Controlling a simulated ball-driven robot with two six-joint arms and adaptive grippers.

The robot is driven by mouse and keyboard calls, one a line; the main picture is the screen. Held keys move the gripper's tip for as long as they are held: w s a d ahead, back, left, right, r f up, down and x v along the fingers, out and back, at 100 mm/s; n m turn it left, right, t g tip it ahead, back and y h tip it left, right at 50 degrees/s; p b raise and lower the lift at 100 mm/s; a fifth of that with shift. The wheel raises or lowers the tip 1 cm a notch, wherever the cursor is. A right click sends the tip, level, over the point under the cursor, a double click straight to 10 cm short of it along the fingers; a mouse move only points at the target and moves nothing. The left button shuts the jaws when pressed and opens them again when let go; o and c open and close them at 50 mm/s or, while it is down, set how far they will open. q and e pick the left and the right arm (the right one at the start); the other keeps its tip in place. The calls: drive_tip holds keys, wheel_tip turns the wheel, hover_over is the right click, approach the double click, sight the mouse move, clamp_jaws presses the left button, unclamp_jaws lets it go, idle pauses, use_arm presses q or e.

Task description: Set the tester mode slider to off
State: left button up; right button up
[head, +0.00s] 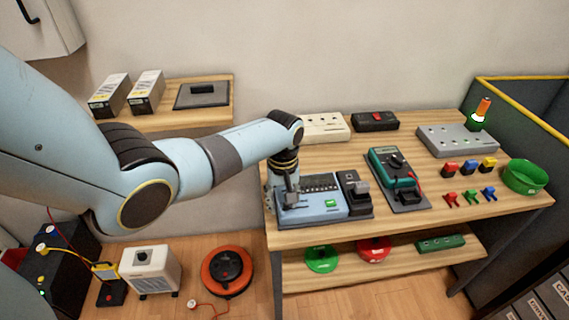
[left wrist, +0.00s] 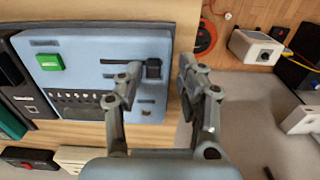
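The black slider knob (left wrist: 153,68) sits at the right end of that slot, close to the tester's edge. My left gripper (head: 289,199) is over the left end of the tester. In the left wrist view its fingers (left wrist: 159,66) are apart, one on each side of the knob, with visible gaps. My right gripper is not in view.
A black device (head: 357,190) adjoins the tester on the right, then a green multimeter (head: 393,172). Behind are a cream strip (head: 325,128) and a black box with a red switch (head: 375,121).

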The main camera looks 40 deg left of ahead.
sight(283, 203)
use_arm(q)
drive_tip(key=shift+w, duration=0.1)
drive_tip(key=shift+r, duration=0.2)
wheel_tip(283, 203, up, 12)
drive_tip(key=shift+f, duration=0.2)
idle(0.5)
